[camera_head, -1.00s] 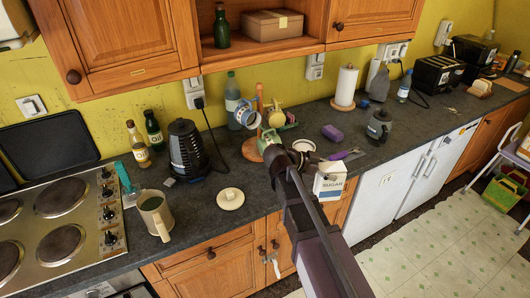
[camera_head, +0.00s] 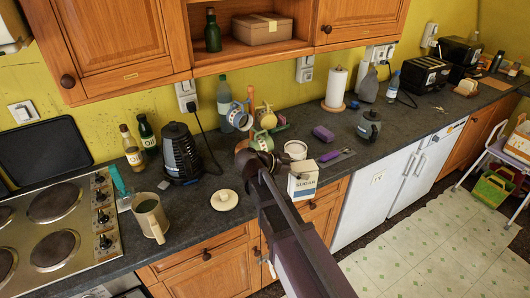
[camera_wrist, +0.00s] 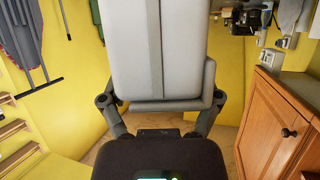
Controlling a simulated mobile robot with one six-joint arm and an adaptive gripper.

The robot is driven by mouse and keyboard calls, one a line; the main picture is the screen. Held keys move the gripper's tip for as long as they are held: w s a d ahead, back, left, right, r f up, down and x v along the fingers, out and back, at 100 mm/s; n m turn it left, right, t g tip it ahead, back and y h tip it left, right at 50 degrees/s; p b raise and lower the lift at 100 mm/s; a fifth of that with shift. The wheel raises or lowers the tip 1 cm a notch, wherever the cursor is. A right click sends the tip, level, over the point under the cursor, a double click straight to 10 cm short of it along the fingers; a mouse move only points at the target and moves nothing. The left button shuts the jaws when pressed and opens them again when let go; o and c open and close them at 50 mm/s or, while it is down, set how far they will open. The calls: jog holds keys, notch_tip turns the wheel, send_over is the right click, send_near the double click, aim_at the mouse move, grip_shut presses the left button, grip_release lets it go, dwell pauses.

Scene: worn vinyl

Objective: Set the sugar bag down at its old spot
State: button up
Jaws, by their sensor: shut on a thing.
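The sugar bag (camera_head: 302,184) is a white, box-shaped packet with SUGAR printed on it. In the head view it is upright at the counter's front edge, just right of the end of my arm. My gripper (camera_wrist: 160,95) is shut on it; in the wrist view the bag's pale side (camera_wrist: 138,45) fills the space between the dark finger links. In the head view my arm hides part of the counter, and the fingers are hard to make out. I cannot tell whether the bag's base touches the counter (camera_head: 195,222).
A white round pot (camera_head: 296,149) stands just behind the bag. A mug tree (camera_head: 250,120) with mugs is behind my arm. A purple box (camera_head: 324,133) and purple-handled utensil (camera_head: 332,155) lie to the right. A cream lid (camera_head: 225,200) lies left, with bare counter around it.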

jog(key=w+a+f+n+t+y+b, duration=0.1)
jog(key=w+a+f+n+t+b, duration=0.2)
jog(key=w+a, duration=0.9)
jog(key=shift+w+f+y+b, duration=0.3)
jog(key=shift+w+f+b, duration=0.05)
jog(key=shift+w+f, duration=0.1)
jog(key=shift+a+f, duration=0.1)
jog(key=shift+f+b, duration=2.75)
jog(key=shift+b, duration=0.1)
jog(key=shift+f+b, duration=0.65)
jog(key=shift+b, duration=0.05)
jog(key=o, duration=1.1)
